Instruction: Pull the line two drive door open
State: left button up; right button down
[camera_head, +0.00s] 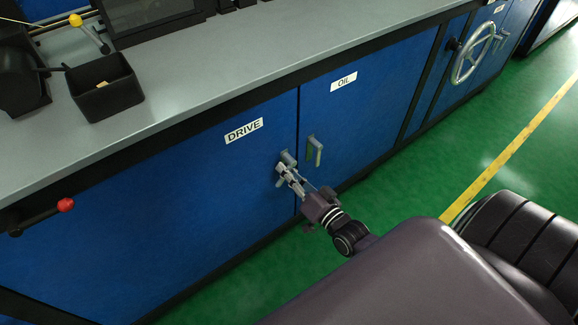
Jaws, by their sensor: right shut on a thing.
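The blue drive door (215,190) carries a white DRIVE label (244,131) and sits in the front of a long cabinet under a grey worktop. It looks flush with the cabinet front. Its grey handle (287,158) is at the door's right edge, partly hidden by my gripper. My right gripper (284,170) is shut on this handle, its arm reaching in from the lower right. My left gripper is not in view.
The blue OIL door (365,110), with its own grey handle (314,151), is just right of the drive door. A handwheel (472,54) stands out farther right. A red-knobbed lever (65,205) juts out at left. A black bin (105,88) sits on the worktop (215,70). Green floor (440,165) is open in front.

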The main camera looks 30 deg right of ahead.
jog(key=m, duration=0.2)
jog(key=r+m+p, duration=0.1)
jog(key=m, duration=0.2)
jog(key=shift+a+r+m+p, duration=0.15)
jog(key=shift+a+m+p, duration=0.15)
jog(key=shift+a+p, duration=0.1)
jog(key=shift+a+r+m, duration=0.1)
jog(key=shift+r+m, duration=0.15)
jog(key=shift+m, duration=0.85)
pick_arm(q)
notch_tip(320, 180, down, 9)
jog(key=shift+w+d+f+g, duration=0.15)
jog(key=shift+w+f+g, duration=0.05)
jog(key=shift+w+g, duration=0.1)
pick_arm(e)
jog(key=shift+r+m, duration=0.15)
jog(key=shift+m, duration=0.55)
pick_arm(q)
jog(key=shift+p, duration=0.3)
pick_arm(e)
jog(key=shift+s, duration=0.1)
